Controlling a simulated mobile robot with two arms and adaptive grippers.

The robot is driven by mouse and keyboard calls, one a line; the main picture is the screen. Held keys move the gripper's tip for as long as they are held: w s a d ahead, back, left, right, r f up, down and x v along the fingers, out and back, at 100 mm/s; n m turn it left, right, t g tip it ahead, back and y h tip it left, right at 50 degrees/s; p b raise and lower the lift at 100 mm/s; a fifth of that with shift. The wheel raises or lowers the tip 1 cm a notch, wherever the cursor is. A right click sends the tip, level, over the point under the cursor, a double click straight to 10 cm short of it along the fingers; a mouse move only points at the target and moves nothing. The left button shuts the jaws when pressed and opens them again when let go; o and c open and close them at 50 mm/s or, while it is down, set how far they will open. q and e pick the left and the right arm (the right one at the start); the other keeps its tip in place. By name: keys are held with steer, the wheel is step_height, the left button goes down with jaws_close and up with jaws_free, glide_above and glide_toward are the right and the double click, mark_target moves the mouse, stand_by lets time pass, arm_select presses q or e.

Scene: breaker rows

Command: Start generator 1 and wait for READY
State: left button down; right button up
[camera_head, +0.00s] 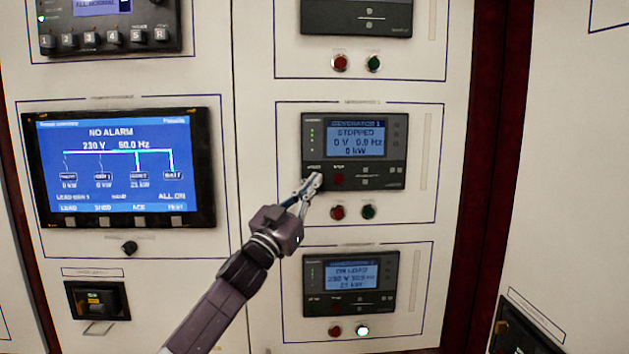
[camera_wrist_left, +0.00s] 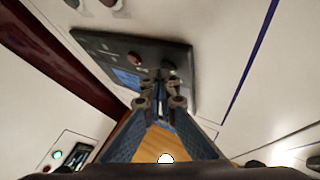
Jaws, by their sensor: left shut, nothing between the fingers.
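The generator 1 panel (camera_head: 398,148) is a dark unit in the middle of the right column in the head view. Its blue screen (camera_head: 356,138) reads STOPPED, 0 V, 0.0 Hz, 0 kW. My left gripper (camera_head: 316,181) is shut and empty, with its tips at the panel's lower left, over the leftmost button, which they hide. I cannot tell whether they touch it. A red button (camera_head: 339,179) is just right of the tips. In the left wrist view the shut fingers (camera_wrist_left: 160,82) overlap the panel (camera_wrist_left: 175,50). My right gripper is not in view.
Below the panel are a red lamp (camera_head: 338,212) and a dark green lamp (camera_head: 369,212). A similar panel (camera_head: 390,283) sits lower, with its green lamp (camera_head: 362,331) lit. A large blue display (camera_head: 120,150) at left reads NO ALARM, 230 V, 50.0 Hz. Another panel (camera_head: 356,15) is above.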

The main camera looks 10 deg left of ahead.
arm_select(q)
steer(key=shift+w, duration=0.2)
steer(key=shift+s, duration=0.1)
stand_by(0.4)
steer(key=shift+s+p, duration=0.3)
steer(key=shift+s, duration=0.45)
steer(key=shift+d, duration=0.1)
steer(key=s, duration=0.3)
steer(key=s+d+p, duration=0.1)
steer(key=s, duration=0.1)
stand_by(0.4)
